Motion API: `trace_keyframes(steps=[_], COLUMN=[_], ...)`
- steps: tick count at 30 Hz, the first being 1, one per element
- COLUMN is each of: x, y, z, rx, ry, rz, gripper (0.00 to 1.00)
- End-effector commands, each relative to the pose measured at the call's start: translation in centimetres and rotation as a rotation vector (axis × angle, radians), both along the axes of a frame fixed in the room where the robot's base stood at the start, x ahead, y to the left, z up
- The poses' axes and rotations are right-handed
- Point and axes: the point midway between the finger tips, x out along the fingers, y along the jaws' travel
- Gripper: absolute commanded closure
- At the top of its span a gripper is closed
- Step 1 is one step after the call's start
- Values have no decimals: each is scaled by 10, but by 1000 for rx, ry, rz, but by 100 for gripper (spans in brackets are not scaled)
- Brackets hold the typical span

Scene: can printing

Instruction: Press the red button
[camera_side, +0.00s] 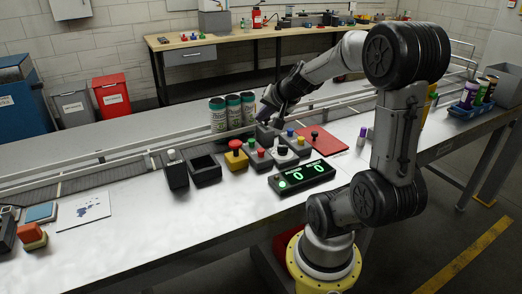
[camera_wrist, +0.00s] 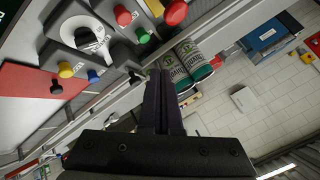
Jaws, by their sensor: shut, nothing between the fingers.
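A large red mushroom button (camera_side: 236,145) sits on a yellow box (camera_side: 236,160) on the table; it also shows at the top edge of the wrist view (camera_wrist: 176,12). My gripper (camera_side: 266,119) is shut and empty, behind the grey control boxes, apart from the large red button. Its closed fingers (camera_wrist: 159,74) point toward the conveyor edge and cans.
Green-labelled cans (camera_side: 233,111) stand close to the left of my gripper. A white dial (camera_side: 282,151), yellow button (camera_side: 301,140) and blue button (camera_side: 290,132) are nearby. A display (camera_side: 301,177) reading 0 and 0 lies in front.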

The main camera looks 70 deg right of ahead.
Motion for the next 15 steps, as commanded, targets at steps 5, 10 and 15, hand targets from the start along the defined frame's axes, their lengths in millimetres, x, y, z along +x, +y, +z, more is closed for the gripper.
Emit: trace_keyframes(steps=[5, 10, 15], x=[0, 0, 0], y=[0, 0, 0], z=[-20, -40, -59], rx=[1, 1, -2], ry=[1, 0, 0], rz=[-1, -1, -1], gripper=[100, 100, 100])
